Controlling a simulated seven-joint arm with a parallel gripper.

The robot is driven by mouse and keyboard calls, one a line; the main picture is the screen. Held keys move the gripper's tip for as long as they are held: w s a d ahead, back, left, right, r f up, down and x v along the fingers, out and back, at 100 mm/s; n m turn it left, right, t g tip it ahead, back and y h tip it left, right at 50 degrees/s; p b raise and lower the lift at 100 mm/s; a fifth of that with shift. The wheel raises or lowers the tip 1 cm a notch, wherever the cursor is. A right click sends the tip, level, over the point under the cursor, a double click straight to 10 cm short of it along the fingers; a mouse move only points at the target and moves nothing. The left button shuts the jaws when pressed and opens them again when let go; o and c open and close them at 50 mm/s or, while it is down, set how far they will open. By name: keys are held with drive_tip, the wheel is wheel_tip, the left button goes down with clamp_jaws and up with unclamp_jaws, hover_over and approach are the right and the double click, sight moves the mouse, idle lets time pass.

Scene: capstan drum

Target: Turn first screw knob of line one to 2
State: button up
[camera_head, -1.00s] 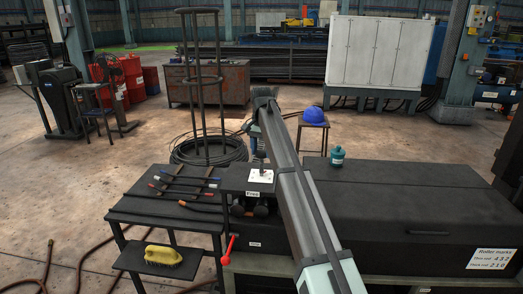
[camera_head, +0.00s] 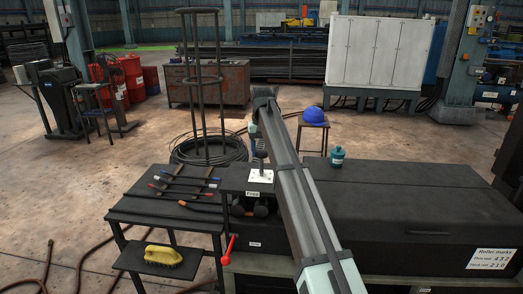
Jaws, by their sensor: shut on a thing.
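A small white plate (camera_head: 261,176) stands on the black machine top, above a label reading "Free". My gripper (camera_head: 260,163) points down over this plate, at the left side of my arm's far end. It is shut on a screw knob at the plate; the knob is mostly hidden and its number cannot be read. A white sign (camera_head: 492,258) on the machine's right front reads "Roller marks", with a thin rod row "4 3 2" and a thick rod row that looks like "2 1 0".
A black side table (camera_head: 150,212) at left holds several hand tools. A yellow brush (camera_head: 163,256) lies on a lower shelf. A red-knobbed lever (camera_head: 229,247) stands at the front. A teal bottle (camera_head: 337,157) stands on the long black cover (camera_head: 400,200). A wire coil stand (camera_head: 205,90) is behind.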

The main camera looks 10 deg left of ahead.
idle(0.4)
drive_tip(key=o, duration=1)
drive_tip(key=shift+o, duration=0.2)
wheel_tip(320, 180, up, 12)
